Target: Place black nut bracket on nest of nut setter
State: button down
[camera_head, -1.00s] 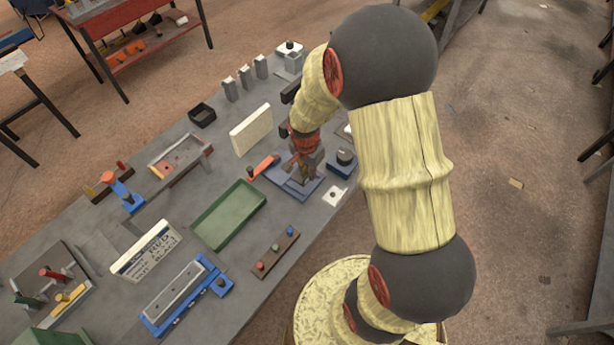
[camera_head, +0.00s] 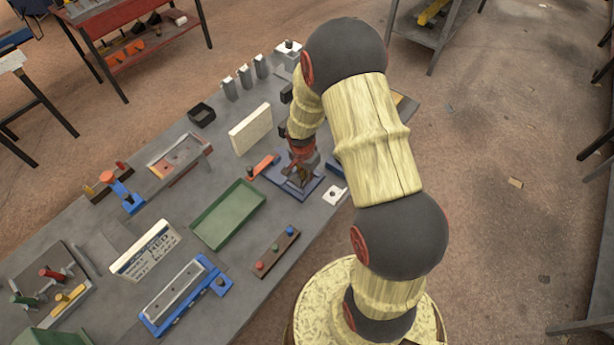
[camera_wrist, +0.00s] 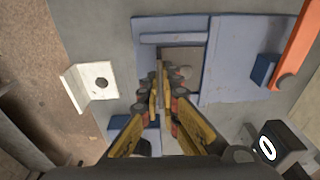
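The nut setter is a blue fixture (camera_head: 312,190) on the bench, and its blue plate with raised bars (camera_wrist: 235,85) fills the upper middle of the wrist view. My gripper (camera_wrist: 164,88) is over its left part, with the yellow fingers close together on a thin upright strip. The strip appears to be part of the nut bracket; a dark grey-brown plate with a round spot (camera_wrist: 184,60) shows just beyond the fingertips, inside the blue bars. The fingers hide much of the piece, and whether it touches the nest is not clear. In the head view my gripper (camera_head: 300,174) is low over the fixture.
A white angled bracket with a hole (camera_wrist: 92,83) lies left of the fixture. An orange bar (camera_wrist: 298,50) is at the right, and a black block with a white ring (camera_wrist: 272,147) is at lower right. A green tray (camera_head: 228,214) and cream block (camera_head: 250,129) stand nearby.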

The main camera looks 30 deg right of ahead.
jog(key=shift+f, duration=0.2)
jog(key=c, duration=2)
grip_release()
jog(key=shift+c, duration=0.2)
jog(key=shift+r, duration=0.1)
